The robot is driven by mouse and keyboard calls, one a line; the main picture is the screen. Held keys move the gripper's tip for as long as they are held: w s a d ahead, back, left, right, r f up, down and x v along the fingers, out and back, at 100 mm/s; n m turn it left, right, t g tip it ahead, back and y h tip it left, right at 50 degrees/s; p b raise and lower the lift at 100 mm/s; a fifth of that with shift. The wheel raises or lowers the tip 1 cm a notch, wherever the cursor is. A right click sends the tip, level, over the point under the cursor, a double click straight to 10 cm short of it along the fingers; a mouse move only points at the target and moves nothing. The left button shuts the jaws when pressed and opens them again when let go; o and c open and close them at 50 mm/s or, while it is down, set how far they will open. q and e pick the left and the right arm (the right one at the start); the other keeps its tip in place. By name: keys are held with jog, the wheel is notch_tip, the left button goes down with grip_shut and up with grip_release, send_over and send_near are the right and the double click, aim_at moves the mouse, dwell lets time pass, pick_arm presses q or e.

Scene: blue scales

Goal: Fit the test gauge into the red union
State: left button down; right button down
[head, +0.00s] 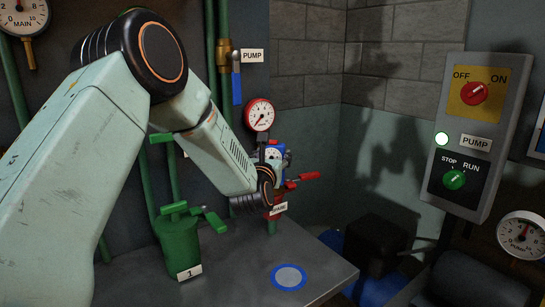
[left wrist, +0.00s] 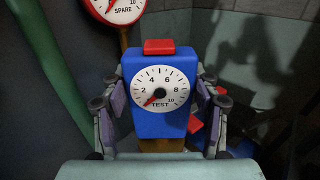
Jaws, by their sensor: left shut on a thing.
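The test gauge (left wrist: 178,122) is a blue box with a white dial marked TEST and a red top, upright in the left wrist view. A brass-coloured part shows at its foot. My left gripper (left wrist: 160,98) is shut on it, one finger on each side. A red part (head: 274,213), which may be the red union, shows below my wrist by a small label. My arm hides much of it; I cannot tell whether the gauge touches it.
The red-rimmed SPARE gauge (head: 260,115) is close behind. A red lever (head: 308,176) sticks out to the right. The pump switch box (head: 474,135) is at the right.

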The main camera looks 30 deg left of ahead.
pick_arm(q)
jog(key=shift+s+r, duration=0.1)
jog(key=shift+r, duration=0.05)
jog(key=shift+f+b, duration=0.3)
jog(key=shift+b, duration=0.15)
jog(key=c, duration=0.7)
grip_release()
jog(key=o, duration=0.4)
jog(key=shift+c, duration=0.2)
